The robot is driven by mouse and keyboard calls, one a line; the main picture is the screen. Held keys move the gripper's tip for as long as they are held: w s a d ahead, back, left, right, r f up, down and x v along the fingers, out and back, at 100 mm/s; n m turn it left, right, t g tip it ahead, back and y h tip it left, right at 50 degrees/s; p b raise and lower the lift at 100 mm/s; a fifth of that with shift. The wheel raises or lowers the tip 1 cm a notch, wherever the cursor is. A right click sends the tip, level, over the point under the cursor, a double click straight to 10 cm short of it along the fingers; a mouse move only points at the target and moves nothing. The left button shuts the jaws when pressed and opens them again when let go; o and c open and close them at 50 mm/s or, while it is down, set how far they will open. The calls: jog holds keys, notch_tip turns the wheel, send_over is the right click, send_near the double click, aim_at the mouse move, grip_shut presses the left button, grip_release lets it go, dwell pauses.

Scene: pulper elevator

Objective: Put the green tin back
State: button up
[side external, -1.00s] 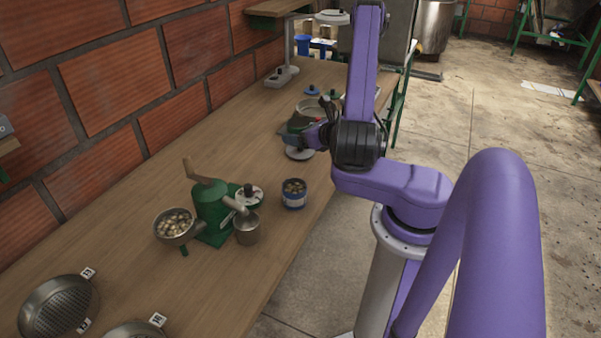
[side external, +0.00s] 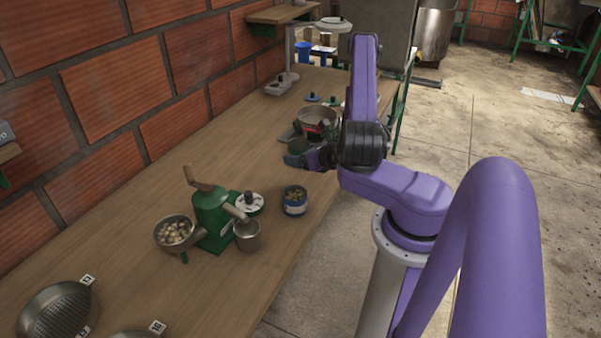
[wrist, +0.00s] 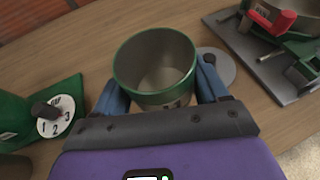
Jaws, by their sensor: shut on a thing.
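The green tin (wrist: 160,92) is an open, green-rimmed can with a pale, empty-looking inside. My gripper (wrist: 160,90) is shut on it, with one blue finger on each side. In the side external view the tin (side external: 297,147) is at the end of my gripper (side external: 303,154), over the right part of the table. A flat grey disc (wrist: 217,66) lies on the table just right of the tin in the wrist view. I cannot tell how far the tin's base is above the table.
A green pulper (side external: 212,215) with a numbered dial stands nearer the camera, beside a bean pan (side external: 174,231), a metal cup (side external: 247,236) and a blue tin (side external: 294,207). Behind my gripper is a grey base plate (wrist: 262,62) with a red-handled device (wrist: 270,18). The table's left middle is clear.

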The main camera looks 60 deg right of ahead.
aim_at(301, 179)
jog(key=shift+f, duration=3.15)
jog(key=o, duration=1.1)
jog(key=shift+f, duration=0.1)
jog(key=shift+o, duration=0.2)
